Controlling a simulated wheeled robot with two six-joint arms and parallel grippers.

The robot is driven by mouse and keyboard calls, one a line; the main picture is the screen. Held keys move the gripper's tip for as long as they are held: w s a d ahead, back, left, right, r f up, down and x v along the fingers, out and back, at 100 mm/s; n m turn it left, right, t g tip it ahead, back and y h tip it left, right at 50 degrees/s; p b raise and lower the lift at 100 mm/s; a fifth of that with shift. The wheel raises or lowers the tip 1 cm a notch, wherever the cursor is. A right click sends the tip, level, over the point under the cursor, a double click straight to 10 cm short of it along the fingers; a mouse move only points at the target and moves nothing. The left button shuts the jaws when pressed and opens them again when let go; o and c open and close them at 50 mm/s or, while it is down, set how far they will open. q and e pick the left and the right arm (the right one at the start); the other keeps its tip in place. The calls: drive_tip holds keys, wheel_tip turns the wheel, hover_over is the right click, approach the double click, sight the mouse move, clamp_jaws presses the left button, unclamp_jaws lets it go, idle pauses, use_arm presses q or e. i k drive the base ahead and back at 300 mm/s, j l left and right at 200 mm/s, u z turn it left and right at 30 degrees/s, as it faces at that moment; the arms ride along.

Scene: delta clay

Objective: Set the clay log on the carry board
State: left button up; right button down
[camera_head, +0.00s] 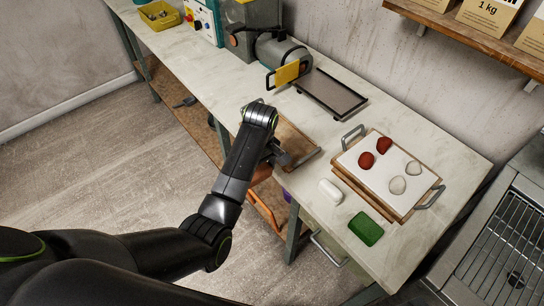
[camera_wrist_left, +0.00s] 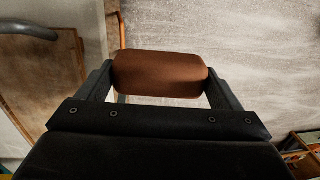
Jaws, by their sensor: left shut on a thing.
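My left gripper (camera_head: 277,156) is shut on the brown clay log, which sits between both fingers in the left wrist view (camera_wrist_left: 160,74). In the head view only part of the log (camera_head: 262,174) shows under the gripper, by the bench's front edge. A flat brown board with a grey handle (camera_head: 298,145), perhaps the carry board, lies on the bench just beyond the gripper, partly hidden by my arm. It also shows in the left wrist view (camera_wrist_left: 45,85), left of the log and apart from it. My right gripper is not in view.
A handled board (camera_head: 431,199) bears a white slab with red and pale lumps. A machine with a dark tray (camera_head: 330,94) stands behind. A metal rack (camera_head: 500,240) is at right.

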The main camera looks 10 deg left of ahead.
sight(278, 135)
drive_tip(key=k+z, duration=0.45)
drive_tip(key=k+l+z, duration=0.2)
drive_tip(key=z, duration=1.05)
drive_tip(key=j+z, duration=0.1)
drive_tip(key=z, duration=1.65)
drive_tip(key=k+z, duration=0.1)
drive_tip(key=z, duration=0.35)
drive_tip(key=k+j, duration=0.35)
drive_tip(key=k, duration=0.15)
drive_tip(key=k+j, duration=0.35)
drive_tip(key=k, duration=0.2)
drive_tip(key=k+j, duration=0.75)
drive_tip(key=k, duration=0.25)
drive_tip(key=k+j, duration=0.35)
drive_tip(key=k, duration=0.2)
drive_tip(key=k+j+z, duration=0.1)
drive_tip(key=k+j, duration=0.25)
drive_tip(key=k, duration=0.15)
drive_tip(key=k+j, duration=0.35)
drive_tip(key=k, duration=0.2)
